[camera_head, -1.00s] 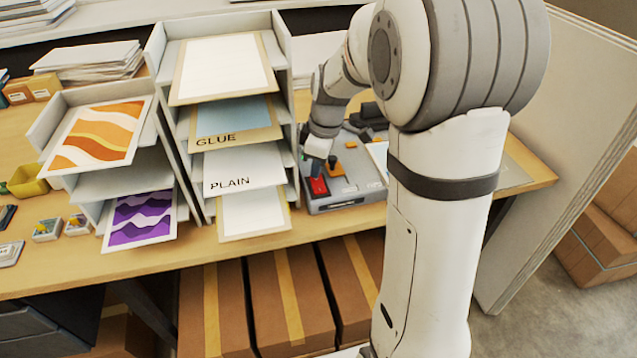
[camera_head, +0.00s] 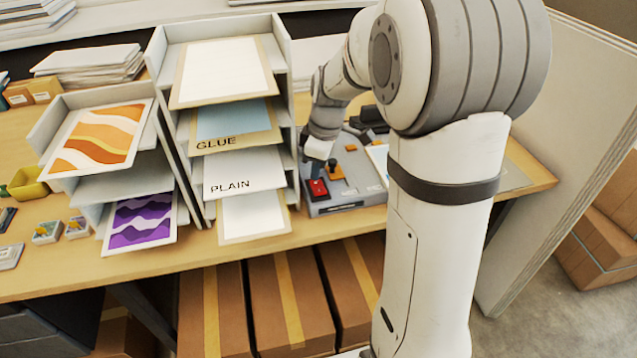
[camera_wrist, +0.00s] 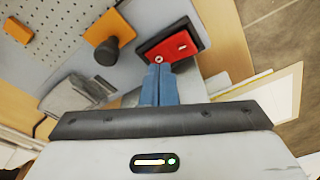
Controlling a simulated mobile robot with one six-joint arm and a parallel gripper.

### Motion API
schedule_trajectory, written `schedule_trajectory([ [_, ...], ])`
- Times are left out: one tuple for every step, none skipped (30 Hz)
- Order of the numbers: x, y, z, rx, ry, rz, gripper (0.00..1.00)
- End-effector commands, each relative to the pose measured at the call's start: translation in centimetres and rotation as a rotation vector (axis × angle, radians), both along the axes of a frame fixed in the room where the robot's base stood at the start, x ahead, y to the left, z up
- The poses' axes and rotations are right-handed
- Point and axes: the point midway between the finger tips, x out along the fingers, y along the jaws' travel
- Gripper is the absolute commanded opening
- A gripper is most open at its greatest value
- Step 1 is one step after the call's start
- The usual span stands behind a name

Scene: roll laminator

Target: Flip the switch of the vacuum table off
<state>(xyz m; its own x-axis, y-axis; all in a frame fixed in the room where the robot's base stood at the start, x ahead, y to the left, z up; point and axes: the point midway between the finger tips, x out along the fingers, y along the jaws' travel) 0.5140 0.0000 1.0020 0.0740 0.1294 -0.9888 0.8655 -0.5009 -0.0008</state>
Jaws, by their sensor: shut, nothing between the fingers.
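The vacuum table (camera_head: 352,190) is a grey unit with a perforated top, near the front edge of the bench in the head view. Its switch (camera_head: 318,189) is a red rocker in a dark frame. In the wrist view the switch (camera_wrist: 188,42) shows a white ring mark at its near left end and a white dash farther right. My gripper (camera_wrist: 160,68) is shut and empty, its blue fingertips right at the ring-marked end. I cannot tell whether they touch or which way the rocker is tipped. In the head view my gripper (camera_head: 316,170) is just above the switch.
A black knob (camera_wrist: 104,52) on an orange base stands left of the switch in the wrist view. Paper trays (camera_head: 205,205) stand close left of the vacuum table in the head view. Cardboard boxes (camera_head: 290,300) are under the bench.

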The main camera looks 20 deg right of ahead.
Motion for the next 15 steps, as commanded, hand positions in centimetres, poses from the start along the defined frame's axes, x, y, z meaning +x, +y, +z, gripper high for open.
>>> schedule_trajectory([
  [0.0,0.0,0.8,0.0,-0.001,0.0,0.0],
  [0.0,0.0,1.0,0.0,-0.001,0.0,0.0],
  [0.0,0.0,1.3,0.0,-0.001,0.0,0.0],
  [0.0,0.0,1.6,0.0,-0.001,0.0,0.0],
  [0.0,0.0,1.8,0.0,-0.001,0.0,0.0],
  [0.0,0.0,2.1,0.0,-0.001,0.001,0.0],
  [0.0,0.0,2.4,0.0,-0.001,0.001,0.0],
  [0.1,0.0,2.6,0.0,-0.002,0.001,0.0],
  [0.1,0.0,2.9,0.0,-0.002,0.001,0.0],
  [0.0,0.0,3.2,0.0,-0.002,0.001,0.0],
  [0.0,0.0,3.4,0.0,-0.001,0.001,0.0],
  [0.0,0.0,3.7,-0.001,-0.001,0.001,0.0],
  [0.0,0.0,4.0,-0.001,-0.001,0.001,0.0],
  [0.0,0.0,4.2,-0.001,-0.001,0.001,0.0],
  [0.0,0.0,4.5,-0.001,-0.001,0.001,0.0],
])
